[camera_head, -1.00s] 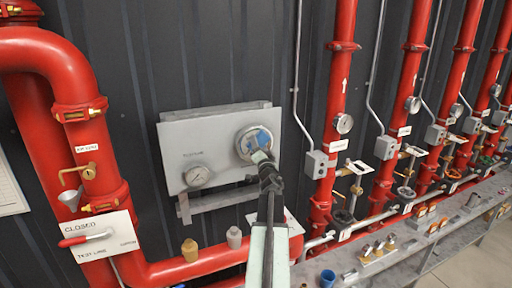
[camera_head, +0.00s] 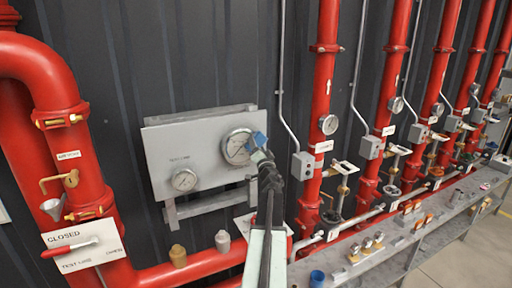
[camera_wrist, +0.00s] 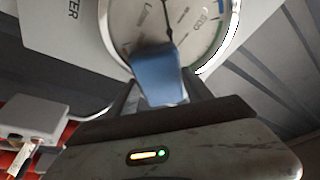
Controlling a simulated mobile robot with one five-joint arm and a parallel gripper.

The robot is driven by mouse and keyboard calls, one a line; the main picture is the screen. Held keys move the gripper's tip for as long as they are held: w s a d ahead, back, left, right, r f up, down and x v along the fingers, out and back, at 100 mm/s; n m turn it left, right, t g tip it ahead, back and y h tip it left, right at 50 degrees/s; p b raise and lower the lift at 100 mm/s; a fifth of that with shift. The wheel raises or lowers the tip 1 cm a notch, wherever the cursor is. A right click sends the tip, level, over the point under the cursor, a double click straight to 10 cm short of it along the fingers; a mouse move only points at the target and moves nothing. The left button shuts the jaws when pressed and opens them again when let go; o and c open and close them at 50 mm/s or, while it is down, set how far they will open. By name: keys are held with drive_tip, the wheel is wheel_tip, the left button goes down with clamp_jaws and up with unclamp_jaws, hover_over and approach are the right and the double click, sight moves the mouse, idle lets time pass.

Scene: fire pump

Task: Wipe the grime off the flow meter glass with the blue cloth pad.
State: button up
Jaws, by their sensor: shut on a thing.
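The flow meter (camera_head: 236,147) is the larger round dial on the grey panel. Its pale face, needle and some markings show in the wrist view (camera_wrist: 195,22), partly hidden by the pad. My gripper (camera_head: 261,155) is shut on the blue cloth pad (camera_head: 259,139), at the right edge of the dial in the head view. In the wrist view the pad (camera_wrist: 158,75) stands between the fingers over the lower part of the dial. I cannot tell whether the pad touches the glass. No clear grime shows on the visible glass.
A smaller gauge (camera_head: 184,180) sits lower left on the grey panel (camera_head: 205,135). A red riser pipe with a grey box (camera_head: 303,165) stands right of my arm. A blue cup (camera_head: 317,279) stands on the ledge.

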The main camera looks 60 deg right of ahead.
drive_tip(key=shift+s+a, duration=0.9)
drive_tip(key=shift+s, duration=0.3)
drive_tip(key=shift+s+a, duration=0.9)
drive_tip(key=shift+s, duration=0.3)
drive_tip(key=shift+s+a, duration=0.9)
drive_tip(key=shift+s, duration=0.3)
drive_tip(key=shift+f, duration=0.1)
